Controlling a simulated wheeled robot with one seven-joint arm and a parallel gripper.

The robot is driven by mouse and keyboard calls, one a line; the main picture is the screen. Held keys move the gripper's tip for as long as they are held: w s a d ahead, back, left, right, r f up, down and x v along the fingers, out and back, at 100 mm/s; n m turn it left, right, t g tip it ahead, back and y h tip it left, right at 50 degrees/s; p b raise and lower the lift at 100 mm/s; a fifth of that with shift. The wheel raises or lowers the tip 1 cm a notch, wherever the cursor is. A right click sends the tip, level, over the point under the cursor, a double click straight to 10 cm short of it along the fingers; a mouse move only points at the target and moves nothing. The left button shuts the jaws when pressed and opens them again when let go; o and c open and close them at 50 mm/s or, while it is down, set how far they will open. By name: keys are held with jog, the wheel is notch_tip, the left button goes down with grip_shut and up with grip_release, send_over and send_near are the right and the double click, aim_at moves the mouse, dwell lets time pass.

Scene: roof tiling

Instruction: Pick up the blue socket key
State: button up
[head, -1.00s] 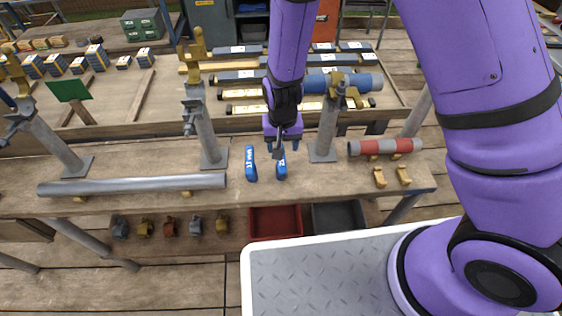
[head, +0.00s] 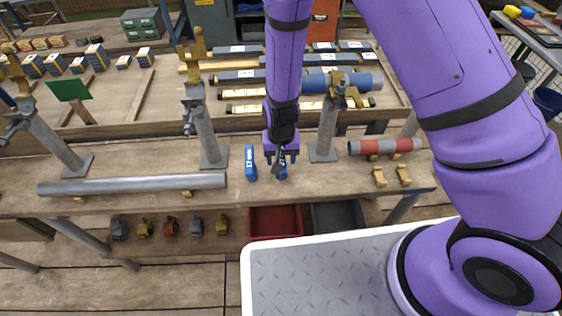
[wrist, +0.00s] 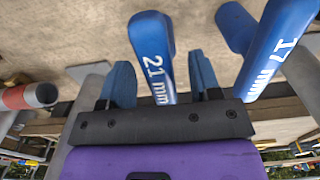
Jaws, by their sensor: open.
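Two blue socket keys lie side by side on the wooden bench plank. One, marked 17 mm (head: 250,163), is on the left in the head view and on the right in the wrist view (wrist: 272,45). The other, marked 21 mm (wrist: 153,50), is partly hidden behind my gripper in the head view (head: 283,173). My gripper (head: 281,157) is over the 21 mm key. In the wrist view its two blue fingers (wrist: 161,78) are apart, with the 21 mm key showing between them. I cannot tell whether either finger touches it.
A grey pipe (head: 130,185) lies left on the plank. A grey-and-red pipe (head: 385,146) lies right, near small brass blocks (head: 380,177). Upright metal posts (head: 205,135) stand behind the keys. A red bin (head: 275,222) and a dark bin (head: 338,215) sit below the front edge.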

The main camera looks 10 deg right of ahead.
jog(key=shift+f, duration=0.2)
dwell(0.4)
jog(key=shift+c, duration=0.4)
grip_shut()
